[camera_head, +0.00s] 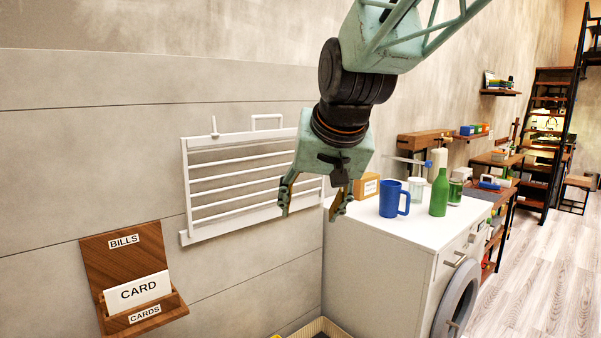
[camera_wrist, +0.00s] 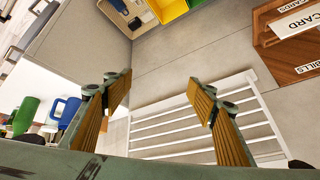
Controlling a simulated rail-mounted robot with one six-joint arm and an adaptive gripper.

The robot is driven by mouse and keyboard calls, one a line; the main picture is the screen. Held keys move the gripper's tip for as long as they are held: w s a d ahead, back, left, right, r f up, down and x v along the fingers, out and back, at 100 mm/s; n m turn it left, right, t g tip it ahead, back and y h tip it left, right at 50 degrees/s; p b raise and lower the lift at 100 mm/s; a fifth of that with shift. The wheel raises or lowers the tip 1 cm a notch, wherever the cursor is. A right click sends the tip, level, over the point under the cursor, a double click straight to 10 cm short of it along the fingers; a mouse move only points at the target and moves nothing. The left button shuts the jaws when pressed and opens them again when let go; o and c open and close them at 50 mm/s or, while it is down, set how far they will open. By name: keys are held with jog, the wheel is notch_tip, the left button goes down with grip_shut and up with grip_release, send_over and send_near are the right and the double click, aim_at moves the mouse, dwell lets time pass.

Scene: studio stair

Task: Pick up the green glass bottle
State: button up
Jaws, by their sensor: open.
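The green glass bottle (camera_head: 439,193) stands upright on top of the white washing machine (camera_head: 386,241). A green shape at the lower left of the wrist view (camera_wrist: 25,116) looks like the same bottle. My gripper (camera_head: 313,205) hangs open and empty in front of the wall, left of the bottle and apart from it. In the wrist view, the two fingers of my gripper (camera_wrist: 158,92) are spread with nothing between them.
A cardboard box (camera_head: 367,186) and clear glass (camera_head: 416,189) are nearby. A white wall rack (camera_head: 230,181) is behind my gripper. A wooden card holder (camera_head: 125,255) hangs at lower left.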

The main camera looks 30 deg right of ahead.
jog(key=w+d+f+t+h+p, duration=0.15)
jog(key=w+d, duration=0.25)
jog(key=d, duration=0.9)
jog(key=w+d+f+t+h+p, duration=0.15)
jog(key=w+d, duration=0.35)
jog(key=d, duration=0.7)
jog(key=w+d+t+h, duration=0.15)
jog(key=w+d, duration=0.25)
jog(key=d, duration=0.9)
jog(key=t+h+p, duration=0.2)
jog(key=t+p, duration=0.1)
jog(key=t, duration=0.1)
send_near(445, 194)
jog(key=shift+w+a, duration=0.35)
jog(key=shift+w, duration=0.05)
jog(key=shift+s+d+f, duration=0.15)
jog(key=shift+s+d, duration=0.2)
jog(key=shift+s, duration=0.3)
jog(key=shift+x, duration=4.3)
jog(key=shift+w+a, duration=0.1)
jog(key=shift+b+x, duration=0.35)
jog(key=shift+x, duration=2.25)
